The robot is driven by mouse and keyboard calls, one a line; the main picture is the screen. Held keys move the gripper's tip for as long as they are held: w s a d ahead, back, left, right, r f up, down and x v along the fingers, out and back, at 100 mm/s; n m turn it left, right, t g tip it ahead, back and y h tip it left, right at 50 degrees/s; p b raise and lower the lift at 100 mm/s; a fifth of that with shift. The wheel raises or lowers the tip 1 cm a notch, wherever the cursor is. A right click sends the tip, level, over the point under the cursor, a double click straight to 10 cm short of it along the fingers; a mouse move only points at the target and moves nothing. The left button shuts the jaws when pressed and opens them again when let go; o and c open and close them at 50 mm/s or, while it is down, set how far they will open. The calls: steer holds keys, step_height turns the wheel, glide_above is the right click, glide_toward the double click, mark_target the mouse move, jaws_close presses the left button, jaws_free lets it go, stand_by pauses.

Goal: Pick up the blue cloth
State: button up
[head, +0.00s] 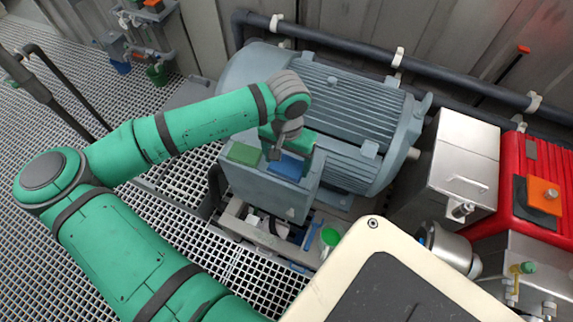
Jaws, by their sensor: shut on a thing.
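The blue cloth (287,167) is a small flat blue piece at the top of a grey box (285,202) in front of the large grey motor. My gripper (276,154) reaches down from above and is shut at the left edge of the blue cloth. The fingertips are small in the head view and partly hide that edge. The cloth is at the level of the box top; I cannot tell whether it is lifted clear of it.
A green cloth (244,153) lies just left of the blue one on the same box. The ribbed grey motor (350,105) stands close behind. A steel box (458,165) and a red unit (535,185) stand at the right.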

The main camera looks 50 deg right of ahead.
steer(key=s+r, duration=0.2)
steer(key=s+a+r, duration=0.1)
steer(key=s+r, duration=0.1)
steer(key=r, duration=0.1)
steer(key=shift+s, duration=0.2)
steer(key=s+a+r, duration=0.2)
steer(key=s+r, duration=0.2)
steer(key=s, duration=0.5)
steer(key=shift+a+r, duration=0.2)
steer(key=shift+r, duration=0.05)
steer(key=shift+o, duration=0.6)
